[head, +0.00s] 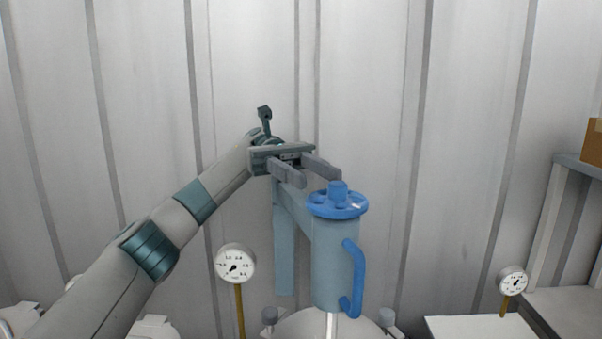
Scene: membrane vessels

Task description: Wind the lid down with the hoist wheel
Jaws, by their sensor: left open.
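The blue hoist wheel (338,204) has a hub knob on top and sits on a grey-blue hoist housing (330,265) with a curved blue handle (357,285) on its right side. The pale lid (300,325) shows at the bottom edge under the hoist, with a rod running down to it. Whether the lid is seated is out of view. My right gripper is not in view.
A round gauge (235,263) on a brass stem stands left of the hoist. Another gauge (512,281) stands at the right. A shelf (578,165) with a brown box (592,142) is at the far right. A corrugated wall (360,90) closes off the back.

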